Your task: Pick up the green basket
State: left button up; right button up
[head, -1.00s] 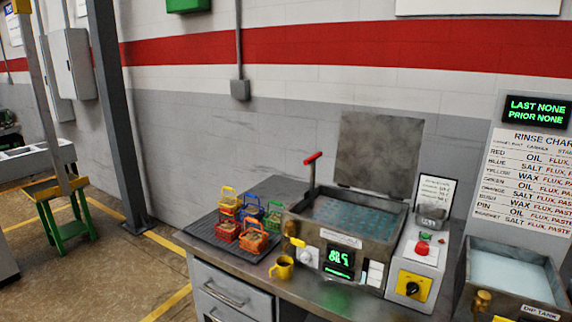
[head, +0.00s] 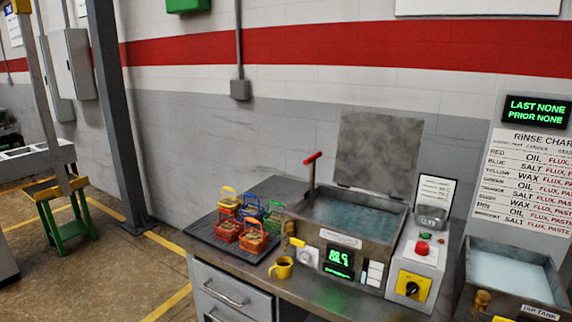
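The green basket (head: 272,218) stands on a dark ribbed mat (head: 207,235) on the left part of the metal bench. It is at the right rear of a cluster of small baskets, partly hidden by the orange basket (head: 254,238) in front of it. A blue basket (head: 251,209) is just left of it, with a yellow basket (head: 228,203) and red baskets (head: 227,230) further left. Neither of my grippers shows in the head view.
The open tank (head: 352,217) with a raised lid stands right of the baskets, close to the green one. A red-handled lever (head: 312,170) rises at its rear left corner. A dip tank (head: 512,278) is far right.

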aim_at(273, 222)
jog(key=i+j+z, duration=0.2)
jog(key=z, duration=0.3)
jog(key=i+j+z, duration=0.3)
jog(key=z, duration=0.15)
